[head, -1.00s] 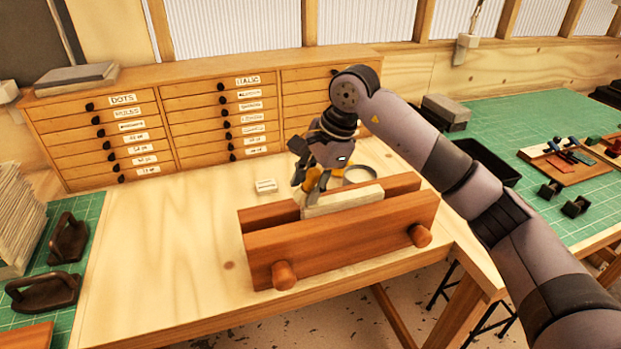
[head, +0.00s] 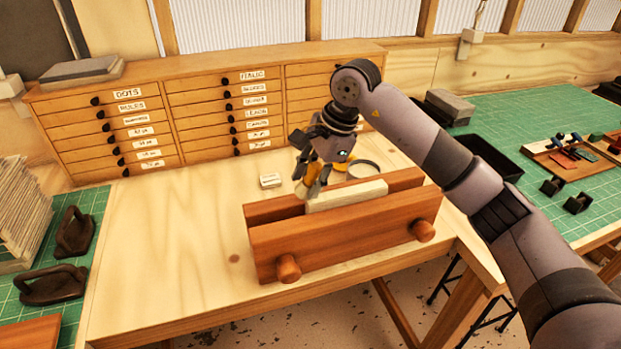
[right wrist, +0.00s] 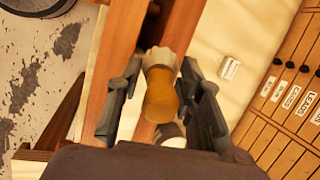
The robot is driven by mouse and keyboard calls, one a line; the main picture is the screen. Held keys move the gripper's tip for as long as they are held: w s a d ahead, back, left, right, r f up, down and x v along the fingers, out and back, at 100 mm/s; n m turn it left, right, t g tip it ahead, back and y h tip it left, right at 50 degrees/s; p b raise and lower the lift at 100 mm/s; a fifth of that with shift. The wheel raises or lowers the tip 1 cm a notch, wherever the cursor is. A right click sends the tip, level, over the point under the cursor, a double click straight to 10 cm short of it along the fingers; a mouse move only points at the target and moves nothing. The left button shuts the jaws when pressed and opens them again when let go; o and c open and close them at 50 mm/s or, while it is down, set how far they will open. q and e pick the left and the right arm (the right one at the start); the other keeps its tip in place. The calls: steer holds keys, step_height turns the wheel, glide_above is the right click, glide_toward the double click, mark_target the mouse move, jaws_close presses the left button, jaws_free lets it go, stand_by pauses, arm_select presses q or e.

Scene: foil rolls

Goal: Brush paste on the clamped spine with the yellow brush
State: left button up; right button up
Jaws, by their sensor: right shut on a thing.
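My right gripper (head: 312,178) is shut on the yellow brush (head: 313,170), which hangs with its pale bristles down. The bristles are at the left end of the cream book spine (head: 347,196); I cannot tell whether they touch it. The spine stands upright between the two boards of the wooden press (head: 340,240). In the right wrist view the brush's yellow handle (right wrist: 161,95) lies between the two fingers, with bristles over the press gap. My left gripper is not in view.
A round dish (head: 363,168) sits behind the press, and a small white labelled block (head: 270,180) lies left of it. Drawer cabinets (head: 210,115) line the back. Dark weights (head: 74,232) stand at the left. A black tray (head: 488,157) is at the right.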

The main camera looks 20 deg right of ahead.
mark_target(314, 163)
step_height(314, 163, up, 2)
steer(key=shift+d+r, duration=0.1)
steer(key=shift+r, duration=0.05)
steer(key=shift+s+d+r+p, duration=0.1)
steer(key=shift+d+r+p, duration=0.05)
steer(key=shift+r+p, duration=0.2)
steer(key=shift+p+v, duration=0.4)
steer(key=shift+v, duration=0.4)
steer(key=shift+r, duration=0.4)
steer(key=shift+w+r+p, duration=0.2)
steer(key=shift+r+p, duration=0.4)
steer(key=shift+r, duration=0.65)
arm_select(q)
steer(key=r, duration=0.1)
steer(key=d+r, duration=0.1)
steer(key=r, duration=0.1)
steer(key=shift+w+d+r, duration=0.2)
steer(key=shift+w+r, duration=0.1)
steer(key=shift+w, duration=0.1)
